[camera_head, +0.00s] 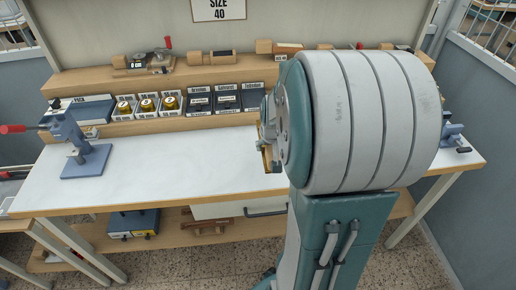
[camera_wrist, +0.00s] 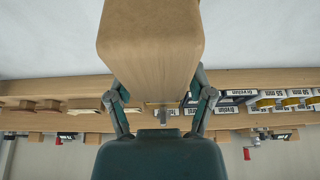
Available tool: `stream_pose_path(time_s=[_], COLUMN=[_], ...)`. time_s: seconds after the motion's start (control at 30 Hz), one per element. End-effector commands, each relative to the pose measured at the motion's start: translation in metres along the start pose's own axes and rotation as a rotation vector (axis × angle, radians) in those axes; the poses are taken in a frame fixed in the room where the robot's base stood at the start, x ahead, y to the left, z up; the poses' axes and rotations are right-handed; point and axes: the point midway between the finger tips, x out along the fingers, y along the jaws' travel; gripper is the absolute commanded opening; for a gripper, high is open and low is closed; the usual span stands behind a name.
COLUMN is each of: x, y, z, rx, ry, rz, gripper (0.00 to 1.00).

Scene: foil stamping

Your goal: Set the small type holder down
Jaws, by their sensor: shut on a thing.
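My gripper (camera_wrist: 160,92) is shut on the small type holder (camera_wrist: 150,40), with one finger on each side of it. The holder's pale wooden body fills the upper middle of the wrist view. In the head view my arm hides most of the gripper and holder. Only a bit of the holder's wood (camera_head: 267,158) shows left of my arm, over the white bench top (camera_head: 180,165). I cannot tell whether the holder touches the bench.
A blue hand press (camera_head: 82,150) with a red lever stands at the bench's left end. Foil rolls (camera_head: 147,105) and dark type boxes (camera_head: 226,99) line the back. More wooden-handled tools (camera_head: 211,57) lie on the upper shelf. The bench's middle left is clear.

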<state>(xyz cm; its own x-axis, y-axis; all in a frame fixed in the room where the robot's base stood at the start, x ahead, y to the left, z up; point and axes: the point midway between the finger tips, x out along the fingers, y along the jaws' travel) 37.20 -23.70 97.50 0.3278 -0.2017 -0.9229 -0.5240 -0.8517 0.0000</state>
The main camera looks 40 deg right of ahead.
Motion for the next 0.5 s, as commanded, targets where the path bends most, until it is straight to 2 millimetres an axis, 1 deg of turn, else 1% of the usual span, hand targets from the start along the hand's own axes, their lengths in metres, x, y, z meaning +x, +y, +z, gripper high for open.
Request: stream_pose_path(time_s=[0.03,0.17,0.4,0.5], x=[0.008,0.027,0.07,0.084], y=[-0.002,-0.005,-0.009,-0.01], z=[-0.007,-0.024,-0.037,-0.041], rx=[-0.001,-0.003,-0.002,-0.002], ry=[-0.001,-0.001,-0.001,0.0], rz=[0.0,0.0,0.0,0.0], gripper=[0.07,0.07,0.07,0.07])
